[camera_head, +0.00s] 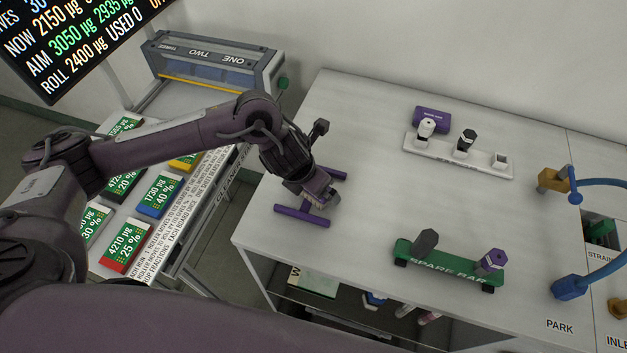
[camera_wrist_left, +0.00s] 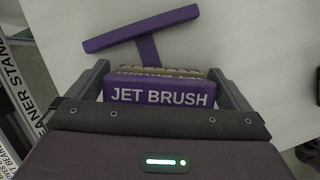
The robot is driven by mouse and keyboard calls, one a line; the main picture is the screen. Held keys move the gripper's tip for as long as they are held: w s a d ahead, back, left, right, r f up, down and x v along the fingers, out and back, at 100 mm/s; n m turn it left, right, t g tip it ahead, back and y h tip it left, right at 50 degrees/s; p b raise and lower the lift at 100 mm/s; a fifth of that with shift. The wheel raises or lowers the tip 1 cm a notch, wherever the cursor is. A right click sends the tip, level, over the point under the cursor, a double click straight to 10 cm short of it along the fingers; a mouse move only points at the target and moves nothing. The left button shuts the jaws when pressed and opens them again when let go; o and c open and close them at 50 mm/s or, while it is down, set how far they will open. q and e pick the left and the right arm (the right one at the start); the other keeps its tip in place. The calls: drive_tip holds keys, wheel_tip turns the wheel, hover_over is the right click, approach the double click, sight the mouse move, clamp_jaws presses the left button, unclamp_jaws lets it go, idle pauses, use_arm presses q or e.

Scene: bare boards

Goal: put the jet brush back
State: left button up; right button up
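The jet brush (camera_wrist_left: 160,93) is a purple block with a white label and tan bristles in the left wrist view. It sits between the two fingers of my left gripper (camera_wrist_left: 163,88), which appear to touch both its sides. In the head view my left gripper (camera_head: 316,190) points down over a purple frame (camera_head: 300,216) on the grey board, with the brush (camera_head: 322,183) partly hidden by the fingers. One bar and the cross-piece of the frame (camera_wrist_left: 142,27) show beyond the brush. I cannot tell whether the brush rests on the frame. My right gripper is not in view.
A white rack (camera_head: 420,149) holds a white and a black piece, with a purple block (camera_head: 432,119) behind. A green spare bar (camera_head: 440,264) carries dark and purple pieces. A blue hose (camera_head: 600,277) stands right. A cleaner stand (camera_head: 200,226) lies left. The board's middle is clear.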

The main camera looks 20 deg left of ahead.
use_arm(q)
drive_tip(key=shift+r, duration=0.25)
drive_tip(key=v, duration=0.6)
drive_tip(key=shift+r, duration=0.1)
drive_tip(key=p+v, duration=0.1)
drive_tip(key=v, duration=0.4)
drive_tip(key=shift+s+r, duration=0.2)
drive_tip(key=shift+r, duration=0.1)
